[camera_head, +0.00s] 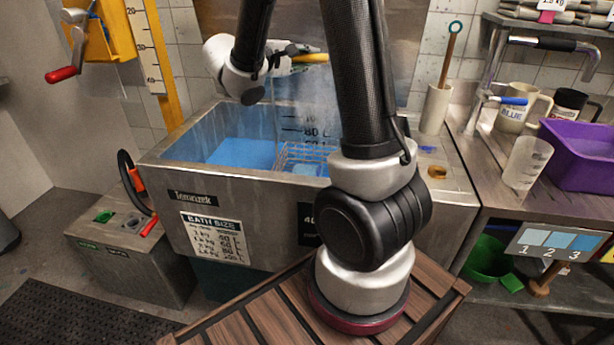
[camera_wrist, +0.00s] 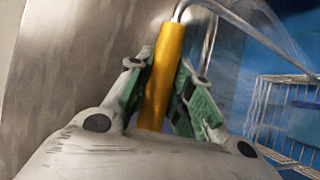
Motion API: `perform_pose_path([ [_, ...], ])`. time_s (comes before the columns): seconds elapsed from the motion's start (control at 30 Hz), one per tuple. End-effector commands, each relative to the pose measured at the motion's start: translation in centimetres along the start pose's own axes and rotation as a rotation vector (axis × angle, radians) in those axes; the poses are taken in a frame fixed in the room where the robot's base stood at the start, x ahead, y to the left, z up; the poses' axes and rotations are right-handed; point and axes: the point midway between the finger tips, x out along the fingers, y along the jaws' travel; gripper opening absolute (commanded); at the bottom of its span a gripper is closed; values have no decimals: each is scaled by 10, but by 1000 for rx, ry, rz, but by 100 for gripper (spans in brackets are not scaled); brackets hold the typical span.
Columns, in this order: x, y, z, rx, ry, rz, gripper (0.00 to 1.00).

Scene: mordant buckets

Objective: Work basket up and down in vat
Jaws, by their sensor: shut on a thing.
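The steel vat (camera_head: 265,201) holds blue liquid (camera_head: 240,152). A wire basket (camera_head: 300,150) is in the vat, partly hidden behind my arm. Its upper wires show; how deep it sits I cannot tell. It also shows at the right of the wrist view (camera_wrist: 262,108), with blue inside it. My gripper (camera_head: 290,57) is above the vat's far side, shut on a yellow handle (camera_head: 312,58). In the wrist view, the handle (camera_wrist: 163,75) is between the green-padded fingers of my gripper (camera_wrist: 164,88). A bent metal rod (camera_wrist: 182,12) runs from the handle's top.
A worktop with a purple tub (camera_head: 580,160), a clear beaker (camera_head: 526,163) and mugs (camera_head: 520,112) is at the right. A yellow crank box (camera_head: 100,32) is on the left wall. A low grey box (camera_head: 125,245) stands left of the vat. A slatted wooden surface is in front.

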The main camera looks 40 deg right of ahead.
Motion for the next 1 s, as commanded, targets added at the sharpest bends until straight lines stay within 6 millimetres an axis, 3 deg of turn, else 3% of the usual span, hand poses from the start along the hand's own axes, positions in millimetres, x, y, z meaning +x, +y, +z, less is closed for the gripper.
perform_pose_path([
  [0.57,0,-1,0,1,0,2,0],
  [1.0,10,-58,-6,-3,-1,1,0],
])
